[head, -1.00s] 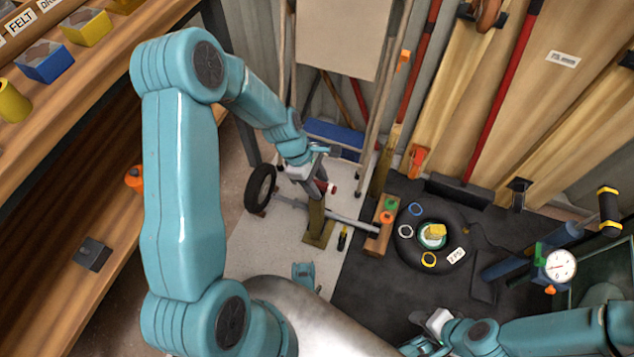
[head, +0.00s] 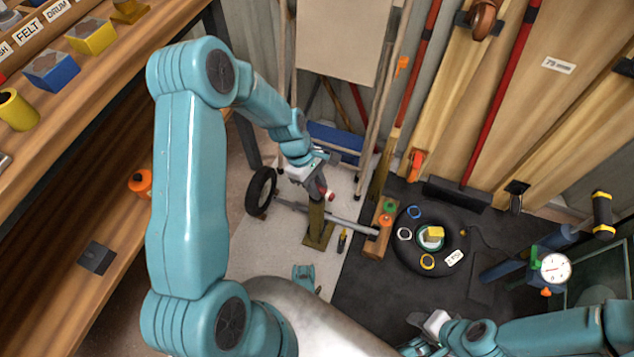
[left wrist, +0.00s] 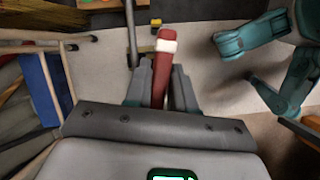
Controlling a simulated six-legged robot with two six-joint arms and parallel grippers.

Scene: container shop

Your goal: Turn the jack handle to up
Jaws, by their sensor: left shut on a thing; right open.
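The jack is an olive post (head: 316,222) on a flat base on the pale floor, near an axle bar. Its red handle with a white band (left wrist: 164,70) stands between the fingers in the left wrist view. In the head view only a small red end (head: 329,196) of the handle shows beside the fingers. My left gripper (head: 319,188) is at the top of the jack, shut on the handle; its fingers hide part of it. It also shows in the left wrist view (left wrist: 162,88). My right gripper (head: 432,326) is open and apart from the jack, low in the view.
A black wheel (head: 261,191) is on the axle's left end; a wooden block (head: 379,243) is at its right end. A black tyre (head: 401,256) lies on the dark mat. A wooden shelf (head: 100,205) stands at left.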

